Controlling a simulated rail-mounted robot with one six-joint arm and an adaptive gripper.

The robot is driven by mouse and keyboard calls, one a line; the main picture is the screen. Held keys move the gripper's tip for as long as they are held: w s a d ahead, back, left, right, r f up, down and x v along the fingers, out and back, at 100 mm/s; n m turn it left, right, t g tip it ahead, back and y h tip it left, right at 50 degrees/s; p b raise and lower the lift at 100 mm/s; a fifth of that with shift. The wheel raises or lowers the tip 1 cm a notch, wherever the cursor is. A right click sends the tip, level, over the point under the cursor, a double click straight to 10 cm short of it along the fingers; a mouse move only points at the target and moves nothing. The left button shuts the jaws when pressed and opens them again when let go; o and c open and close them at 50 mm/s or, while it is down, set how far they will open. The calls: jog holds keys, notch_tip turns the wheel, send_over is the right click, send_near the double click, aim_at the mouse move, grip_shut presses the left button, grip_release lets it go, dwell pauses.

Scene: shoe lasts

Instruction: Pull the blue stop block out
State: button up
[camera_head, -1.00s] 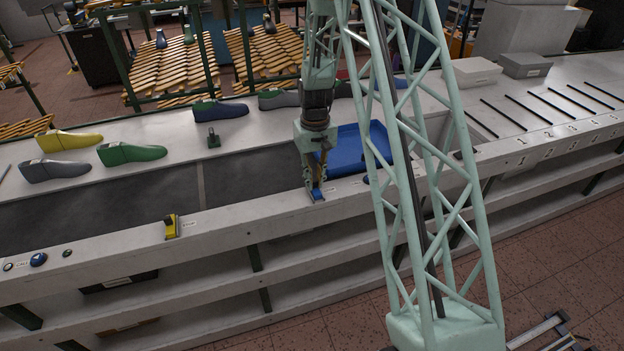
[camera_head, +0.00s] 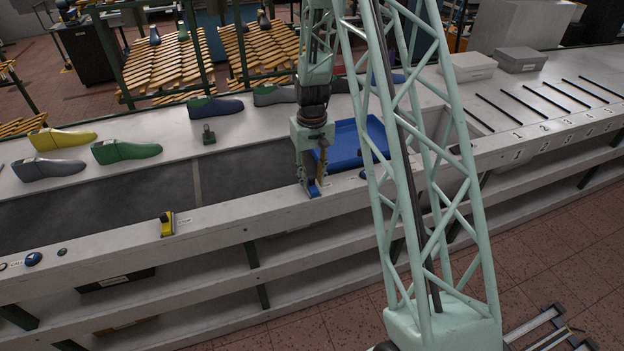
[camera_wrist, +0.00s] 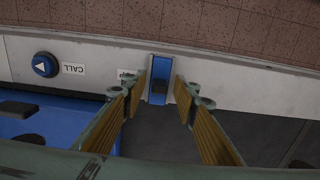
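The blue stop block (camera_head: 313,190) sits on the pale front rail of the bench, beside the dark conveyor belt. In the wrist view my gripper (camera_wrist: 160,84) is open, with one yellow-lined finger on each side of the block. Narrow gaps show between the fingertips and the block, so I see no grip on it.
A blue tray (camera_head: 352,143) lies just behind and right of my gripper. A yellow block (camera_head: 167,224) sits on the rail to the left. A round blue CALL button (camera_wrist: 44,65) is on the rail nearby. Several shoe lasts (camera_head: 126,151) stand behind the dark belt (camera_head: 110,194).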

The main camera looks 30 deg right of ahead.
aim_at(312, 178)
notch_tip(312, 178, up, 12)
dwell(1.1)
dwell(0.5)
